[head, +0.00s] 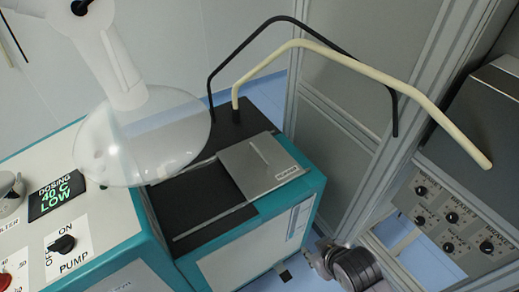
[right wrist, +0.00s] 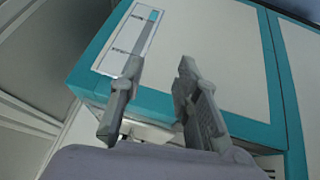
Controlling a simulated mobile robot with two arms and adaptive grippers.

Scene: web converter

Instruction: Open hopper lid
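A black area (head: 197,198) shows on the unit's top, left of the plate. My right gripper (head: 323,252) is low in the head view, right of the unit and below the lid. In the right wrist view it (right wrist: 160,64) has its fingers apart with nothing between them, facing a white, teal-edged panel (right wrist: 215,60). My left gripper is not in view.
A clear dome (head: 140,140) on a white mount covers part of the unit's left side. Black and cream bent bars (head: 370,70) rise behind the lid. A control panel (head: 450,215) with several knobs and a metal frame stand at right.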

